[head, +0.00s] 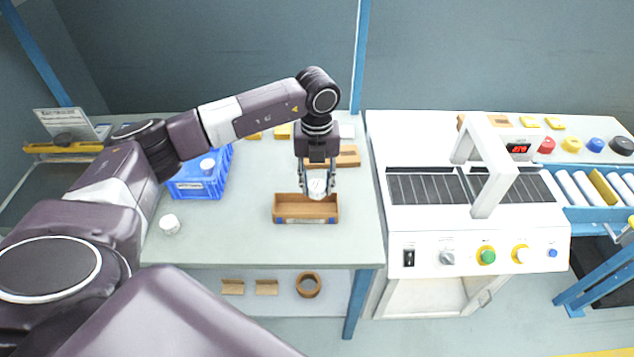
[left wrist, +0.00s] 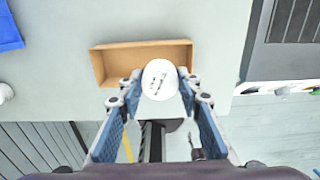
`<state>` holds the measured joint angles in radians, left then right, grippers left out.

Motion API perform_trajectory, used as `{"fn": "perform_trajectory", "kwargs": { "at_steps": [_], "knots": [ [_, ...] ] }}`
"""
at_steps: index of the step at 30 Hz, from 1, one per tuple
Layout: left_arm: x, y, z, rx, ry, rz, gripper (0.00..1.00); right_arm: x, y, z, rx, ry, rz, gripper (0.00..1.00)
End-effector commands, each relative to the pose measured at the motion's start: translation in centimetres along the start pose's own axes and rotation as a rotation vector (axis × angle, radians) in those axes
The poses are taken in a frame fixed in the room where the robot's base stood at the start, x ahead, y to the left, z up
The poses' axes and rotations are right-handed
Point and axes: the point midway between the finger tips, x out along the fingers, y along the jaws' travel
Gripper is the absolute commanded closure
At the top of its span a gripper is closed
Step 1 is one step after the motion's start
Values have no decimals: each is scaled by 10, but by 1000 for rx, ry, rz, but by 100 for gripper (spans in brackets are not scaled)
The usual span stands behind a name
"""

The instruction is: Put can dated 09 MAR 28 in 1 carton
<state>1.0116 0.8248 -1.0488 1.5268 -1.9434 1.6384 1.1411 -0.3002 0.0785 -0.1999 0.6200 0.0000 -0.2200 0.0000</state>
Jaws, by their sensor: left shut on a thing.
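A white can (head: 316,187) is held between the fingers of my left gripper (head: 318,186), above the open brown carton. In the left wrist view the can's round white top (left wrist: 160,80) faces the camera with small dark print too small to read. My left gripper (left wrist: 160,100) is shut on this can. The carton (head: 290,214) stands on the bench, open at the top; in the left wrist view the carton (left wrist: 112,66) looks empty where it shows, and the can overlaps its near edge. My right gripper is not in view.
Another white can (head: 169,224) stands on the bench at the left front. A blue crate (head: 196,188) with a white can (head: 207,165) stands behind it. Brown cardboard pieces (head: 347,156) lie behind the carton. A white machine (head: 430,222) stands right of the bench (head: 240,240).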

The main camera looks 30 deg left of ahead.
Motion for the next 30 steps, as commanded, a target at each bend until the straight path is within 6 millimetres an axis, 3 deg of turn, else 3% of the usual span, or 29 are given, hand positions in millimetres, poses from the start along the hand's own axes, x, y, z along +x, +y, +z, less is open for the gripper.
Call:
{"fn": "perform_trajectory", "kwargs": {
  "at_steps": [30],
  "knots": [
    [73,0,0,1,0,0,92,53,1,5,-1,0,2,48]
  ]
}}
